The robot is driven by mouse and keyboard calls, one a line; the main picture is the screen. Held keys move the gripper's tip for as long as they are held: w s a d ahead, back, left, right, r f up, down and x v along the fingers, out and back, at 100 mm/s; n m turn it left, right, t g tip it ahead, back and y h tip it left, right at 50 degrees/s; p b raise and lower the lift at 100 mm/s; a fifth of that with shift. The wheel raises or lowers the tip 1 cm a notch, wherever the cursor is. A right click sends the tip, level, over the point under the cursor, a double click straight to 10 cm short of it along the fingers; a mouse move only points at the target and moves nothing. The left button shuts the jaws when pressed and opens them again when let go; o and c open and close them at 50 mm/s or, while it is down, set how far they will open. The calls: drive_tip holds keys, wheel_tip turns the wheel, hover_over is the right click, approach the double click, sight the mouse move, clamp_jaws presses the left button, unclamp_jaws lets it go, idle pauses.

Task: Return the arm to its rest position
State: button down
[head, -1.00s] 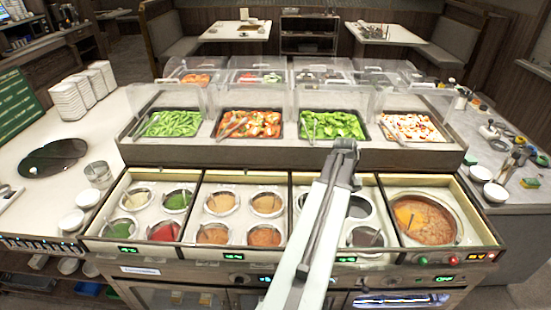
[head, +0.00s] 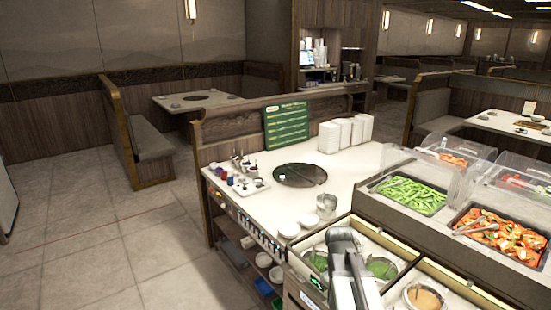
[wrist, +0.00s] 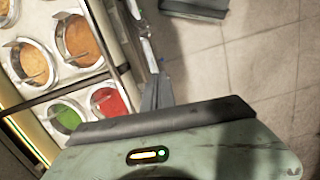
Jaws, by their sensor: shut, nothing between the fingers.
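My gripper (head: 341,238) is at the end of my pale arm, low in the head view, in front of the left sauce wells. The arm looks short and folded from this angle. The gripper is shut with nothing held. Its fingertips are hard to make out.
The sauce well unit (head: 392,243) lies close around my arm. A white counter (head: 235,167) with a dark round plate (head: 300,174), stacked white dishes (head: 346,133) and a small metal pot (head: 326,206) stands beyond. Open tiled floor (head: 90,245) lies at the left.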

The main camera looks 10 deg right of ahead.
drive_tip(key=a+m+t, duration=0.1)
drive_tip(key=a+m, duration=0.3)
drive_tip(key=a, duration=1)
drive_tip(key=shift+w+a+f+y, duration=0.3)
drive_tip(key=shift+a+f+y, duration=0.05)
drive_tip(key=shift+f+y, duration=0.05)
